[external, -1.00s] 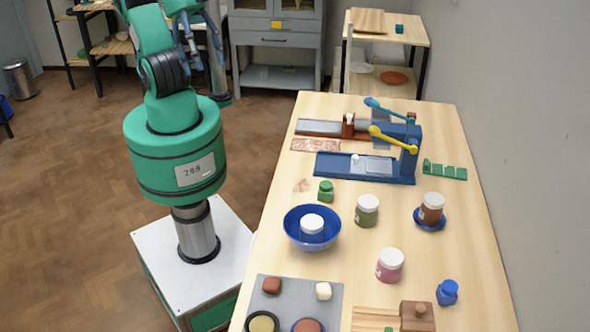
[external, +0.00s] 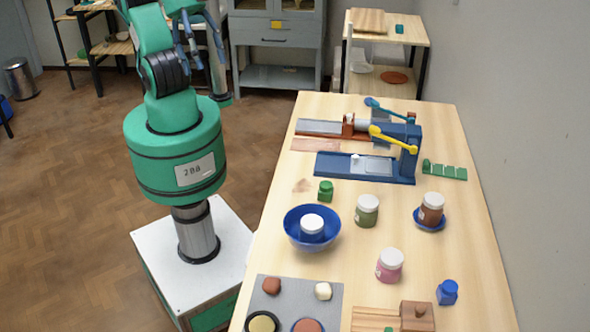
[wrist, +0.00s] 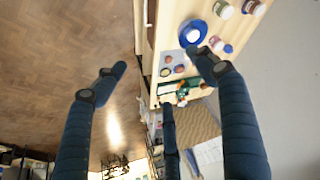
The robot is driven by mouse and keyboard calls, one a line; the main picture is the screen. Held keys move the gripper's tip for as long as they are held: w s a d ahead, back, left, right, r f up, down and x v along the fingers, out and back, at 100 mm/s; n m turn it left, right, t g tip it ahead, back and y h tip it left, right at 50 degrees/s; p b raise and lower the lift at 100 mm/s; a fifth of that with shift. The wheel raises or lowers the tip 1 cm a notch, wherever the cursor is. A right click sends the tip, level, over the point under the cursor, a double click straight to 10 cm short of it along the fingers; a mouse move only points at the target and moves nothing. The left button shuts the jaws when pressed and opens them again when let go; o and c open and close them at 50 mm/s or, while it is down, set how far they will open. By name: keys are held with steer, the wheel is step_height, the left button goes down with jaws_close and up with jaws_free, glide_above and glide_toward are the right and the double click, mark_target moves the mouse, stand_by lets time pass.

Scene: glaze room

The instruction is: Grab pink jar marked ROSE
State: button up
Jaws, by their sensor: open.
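The pink jar (external: 389,266) has a white lid and stands upright on the wooden table, right of the blue bowl. Its label is too small to read. In the wrist view a small pinkish jar with a pale lid (wrist: 216,42) shows just beyond a fingertip. My gripper (wrist: 158,64) has dark blue fingers spread wide with nothing between them. In the external view the blue fingers (external: 200,48) are up at the left, off the table and far from the jar.
Near the pink jar are a green jar (external: 367,210), a brown jar (external: 432,206) on a blue saucer, a small blue bottle (external: 447,292) and a blue bowl (external: 290,232) holding a white-lidded item. A press (external: 400,150) stands farther back. Bare table surrounds the pink jar.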

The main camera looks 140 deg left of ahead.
steer(key=w+a+r+n+p, duration=0.15)
steer(key=w+r, duration=0.25)
steer(key=w, duration=0.4)
steer(key=n+g+p, duration=0.6)
steer(key=p, duration=0.7)
glide_above(391, 256)
step_height(391, 256, down, 30)
steer(key=shift+d, duration=0.1)
steer(key=shift+f, duration=4.2)
steer(key=shift+f, duration=0.2)
